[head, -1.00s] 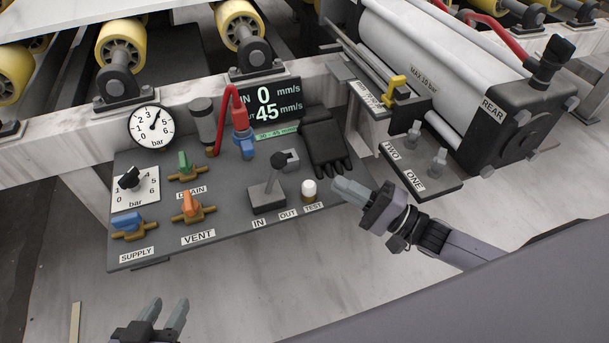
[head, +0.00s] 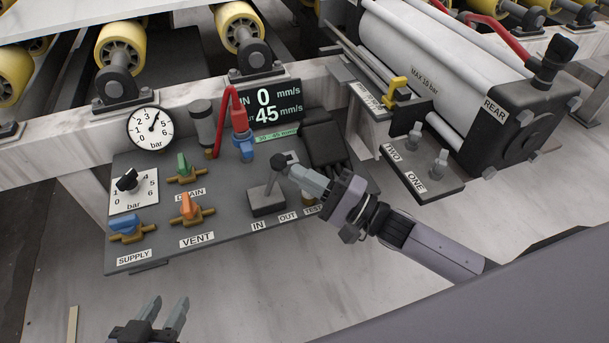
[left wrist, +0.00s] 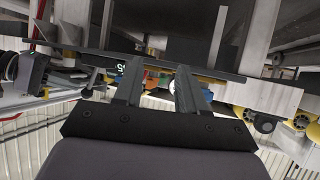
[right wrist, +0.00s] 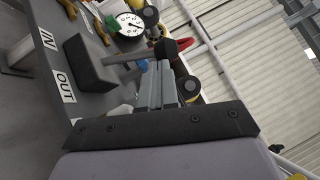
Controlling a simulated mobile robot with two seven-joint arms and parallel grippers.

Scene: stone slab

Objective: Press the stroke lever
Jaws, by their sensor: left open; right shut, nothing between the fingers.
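The stroke lever (head: 272,181) is a grey stick with a dark knob on a dark box, behind the IN and OUT labels on the panel. In the right wrist view the lever (right wrist: 143,56) and its dark knob are just past my fingertips. My right gripper (head: 292,172) is shut and empty, its tips close to the right side of the knob. I cannot tell whether they touch. It also shows in the right wrist view (right wrist: 162,68). My left gripper (head: 168,305) is open and empty, low at the front left, away from the lever.
The grey panel (head: 222,228) carries orange, green and blue valve handles, a pressure gauge (head: 151,127) and a speed display (head: 274,105). A red hose and blue fitting stand behind the lever. The TEST button is mostly hidden by my right gripper. The slab in front is clear.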

